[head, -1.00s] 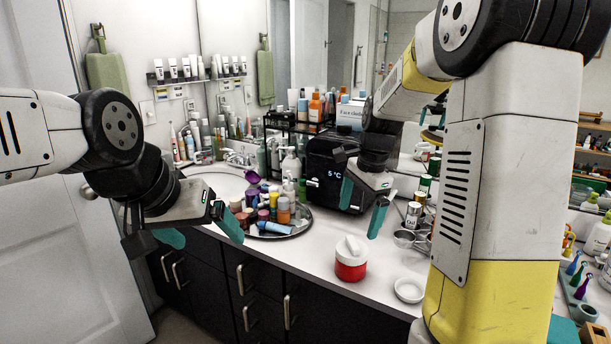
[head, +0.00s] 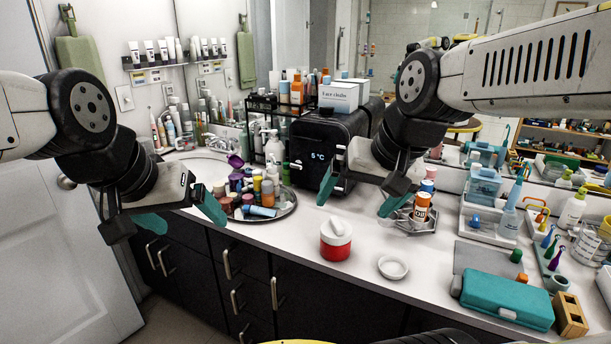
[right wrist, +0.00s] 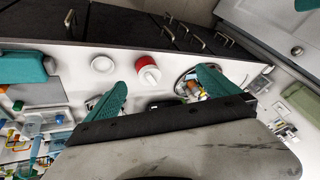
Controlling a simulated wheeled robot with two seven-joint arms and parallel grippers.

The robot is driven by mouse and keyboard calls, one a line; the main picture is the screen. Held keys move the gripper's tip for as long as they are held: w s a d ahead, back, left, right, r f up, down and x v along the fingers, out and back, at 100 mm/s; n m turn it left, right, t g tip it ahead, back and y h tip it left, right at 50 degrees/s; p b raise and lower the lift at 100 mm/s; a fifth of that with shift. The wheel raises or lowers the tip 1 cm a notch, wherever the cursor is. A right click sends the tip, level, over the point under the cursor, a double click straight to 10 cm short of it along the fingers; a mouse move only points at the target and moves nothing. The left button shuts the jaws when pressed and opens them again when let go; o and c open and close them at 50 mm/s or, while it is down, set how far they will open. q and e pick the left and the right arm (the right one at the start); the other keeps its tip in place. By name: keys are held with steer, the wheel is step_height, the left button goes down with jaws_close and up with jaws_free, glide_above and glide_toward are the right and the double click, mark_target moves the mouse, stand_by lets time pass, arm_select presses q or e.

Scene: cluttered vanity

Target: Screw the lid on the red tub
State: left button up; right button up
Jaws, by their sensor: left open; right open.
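The red tub (head: 336,250) stands upright near the counter's front edge, with a white upper part and a white piece lying tilted across its top. It also shows in the right wrist view (right wrist: 148,76). A shallow round white piece (head: 393,267), which looks like the lid, lies flat on the counter to the tub's right; it also shows in the right wrist view (right wrist: 103,64). My right gripper (head: 358,202) is open and empty, above and behind the tub, touching neither. My left gripper (head: 180,215) is open and empty, left of the round tray.
A round tray (head: 283,212) crowded with bottles and jars is left of the tub. A black box with a display (head: 326,150) stands behind. A metal tray with an orange-labelled can (head: 421,210) and a teal case (head: 507,298) are to the right. Counter around the tub is clear.

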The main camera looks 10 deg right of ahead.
steer(key=w+f+m+g+h, duration=0.1)
steer(key=w+f+m+g, duration=0.3)
steer(key=w+m, duration=0.6)
steer(key=m+g+h, duration=0.1)
steer(key=m+h, duration=0.2)
steer(key=m, duration=0.2)
glide_above(336, 222)
steer(key=a, duration=0.1)
steer(key=f, duration=0.9)
steer(key=shift+s+f, duration=0.2)
steer(key=shift+s, duration=0.15)
steer(key=shift+w+f, duration=0.3)
steer(key=shift+f, duration=0.2)
steer(key=f, duration=0.5)
steer(key=d+f, duration=0.1)
steer(key=f, duration=0.1)
steer(key=shift+d+f, duration=0.1)
steer(key=shift+f, duration=0.1)
steer(key=shift+c, duration=0.2)
steer(key=c, duration=1.5)
steer(key=shift+o, duration=0.2)
steer(key=m+g, duration=0.1)
steer(key=m, duration=0.3)
steer(key=shift+m, duration=0.4)
